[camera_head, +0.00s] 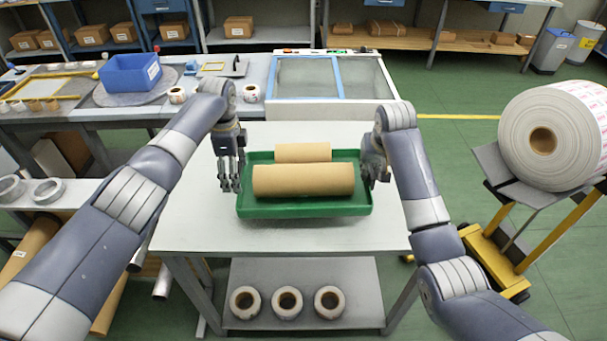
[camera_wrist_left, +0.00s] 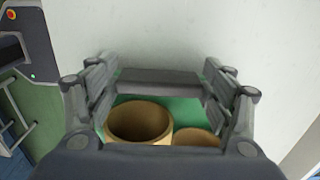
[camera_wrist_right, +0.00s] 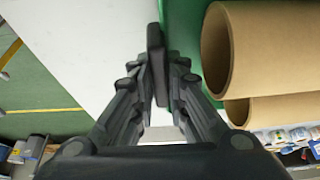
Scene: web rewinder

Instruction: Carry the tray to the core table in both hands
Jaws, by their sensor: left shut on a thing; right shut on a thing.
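A green tray (camera_head: 305,207) is on or just above the pale table (camera_head: 190,222) in the middle of the head view. Two brown cardboard cores lie in it: a longer front core (camera_head: 303,180) and a shorter back core (camera_head: 303,152). I cannot tell whether the tray touches the table.
Several white rolls, including one (camera_head: 287,302), rest on the table's lower shelf. A large roll (camera_head: 545,140) sits on a yellow cart (camera_head: 490,262) at right. Behind the table are a machine with a blue-framed panel (camera_head: 308,78) and a bench with a blue bin (camera_head: 130,73).

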